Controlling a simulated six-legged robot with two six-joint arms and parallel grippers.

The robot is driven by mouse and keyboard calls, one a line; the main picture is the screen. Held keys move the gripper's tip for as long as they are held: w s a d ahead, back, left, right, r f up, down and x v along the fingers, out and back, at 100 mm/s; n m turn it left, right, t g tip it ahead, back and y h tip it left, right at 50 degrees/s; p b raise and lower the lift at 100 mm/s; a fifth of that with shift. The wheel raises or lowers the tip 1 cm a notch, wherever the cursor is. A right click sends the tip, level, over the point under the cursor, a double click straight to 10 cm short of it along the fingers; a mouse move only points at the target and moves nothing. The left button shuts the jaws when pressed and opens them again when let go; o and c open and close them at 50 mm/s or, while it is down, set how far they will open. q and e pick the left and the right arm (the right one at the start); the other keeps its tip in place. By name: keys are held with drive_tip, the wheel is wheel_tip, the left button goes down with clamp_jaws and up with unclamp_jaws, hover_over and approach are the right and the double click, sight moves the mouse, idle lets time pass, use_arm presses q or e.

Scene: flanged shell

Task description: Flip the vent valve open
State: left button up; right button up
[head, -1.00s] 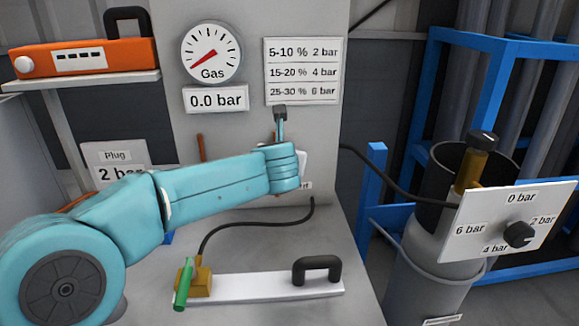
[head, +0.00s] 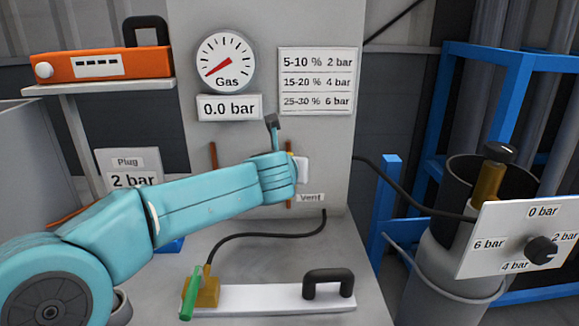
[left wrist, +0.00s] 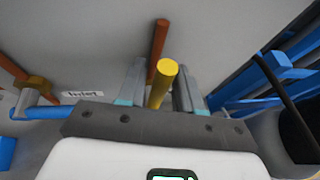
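The vent valve's yellow handle (left wrist: 161,87) shows in the left wrist view, in front of a brown pipe (left wrist: 158,45) on the grey panel. My left gripper (left wrist: 160,88) is open, with one finger on each side of the handle. Whether either finger touches it is hard to tell. In the head view, my left arm hides the handle and the fingers. The vent label (head: 311,198) shows just right of and below my wrist. My right gripper is in neither view.
A blue lever (left wrist: 45,112) on another pipe is left of the fingers, near an inlet label (left wrist: 83,94). The gas gauge (head: 225,62) has a 0.0 bar sign (head: 229,107) below it. A plate with a black handle (head: 328,284) lies below my arm. A regulator dial (head: 541,250) stands right.

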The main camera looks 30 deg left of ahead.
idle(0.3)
use_arm(q)
drive_tip(key=p+v, duration=0.1)
drive_tip(key=v, duration=1.5)
drive_tip(key=shift+s+d+r+p, duration=0.1)
drive_tip(key=shift+p, duration=0.25)
